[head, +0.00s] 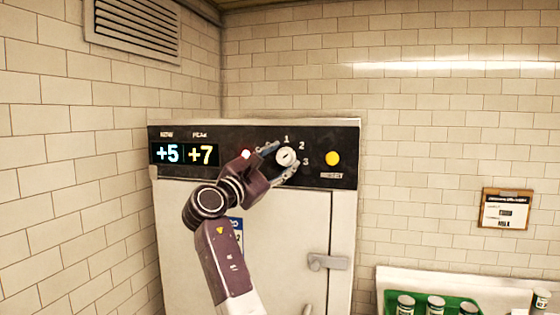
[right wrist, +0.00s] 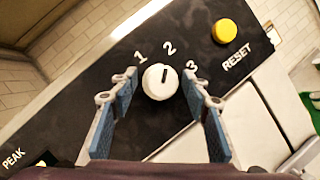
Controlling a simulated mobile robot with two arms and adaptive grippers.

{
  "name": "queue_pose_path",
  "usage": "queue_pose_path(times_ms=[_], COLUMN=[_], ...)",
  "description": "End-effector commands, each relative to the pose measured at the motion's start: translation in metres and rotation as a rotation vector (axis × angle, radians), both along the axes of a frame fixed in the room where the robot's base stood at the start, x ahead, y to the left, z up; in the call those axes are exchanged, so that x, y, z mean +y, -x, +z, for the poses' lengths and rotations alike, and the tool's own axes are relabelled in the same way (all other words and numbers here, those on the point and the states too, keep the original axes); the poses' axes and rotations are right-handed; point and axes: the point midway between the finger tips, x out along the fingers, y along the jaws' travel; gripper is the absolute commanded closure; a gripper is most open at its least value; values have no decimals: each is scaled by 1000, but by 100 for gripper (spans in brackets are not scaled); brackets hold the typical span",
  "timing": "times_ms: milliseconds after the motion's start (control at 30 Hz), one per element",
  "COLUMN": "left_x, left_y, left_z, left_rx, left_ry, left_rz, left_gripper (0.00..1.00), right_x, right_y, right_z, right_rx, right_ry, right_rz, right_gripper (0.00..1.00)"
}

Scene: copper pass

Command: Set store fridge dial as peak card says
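The store fridge (head: 182,240) stands against the tiled wall with a black control panel (head: 226,172) on top. Its white dial (head: 287,157) has marks 1, 2 and 3; in the right wrist view the dial (right wrist: 158,85) has a dark pointer line roughly toward 2. The display (head: 184,154) reads +5 on the left and +7 under PEAK. My left gripper is out of view.
The fridge door handle (head: 328,262) sticks out. A green crate (head: 390,299) with several jars stands at lower right. My right arm partly hides a blue-and-white notice (head: 237,230).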

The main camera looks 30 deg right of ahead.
Motion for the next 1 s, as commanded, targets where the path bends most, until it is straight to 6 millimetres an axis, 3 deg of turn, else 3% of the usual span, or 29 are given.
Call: queue_pose_path(times_ms=[367, 800, 1000], left_x=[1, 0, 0], left_y=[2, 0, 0], left_z=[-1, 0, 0], left_rx=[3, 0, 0], left_ry=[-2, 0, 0], left_rz=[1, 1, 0], left_gripper=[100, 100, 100], right_x=[8, 83, 102], right_y=[1, 34, 42], right_z=[-5, -26, -31], right_rx=[5, 4, 3], right_ry=[-2, -4, -2], right_rz=[1, 1, 0], right_gripper=[54, 54, 54])
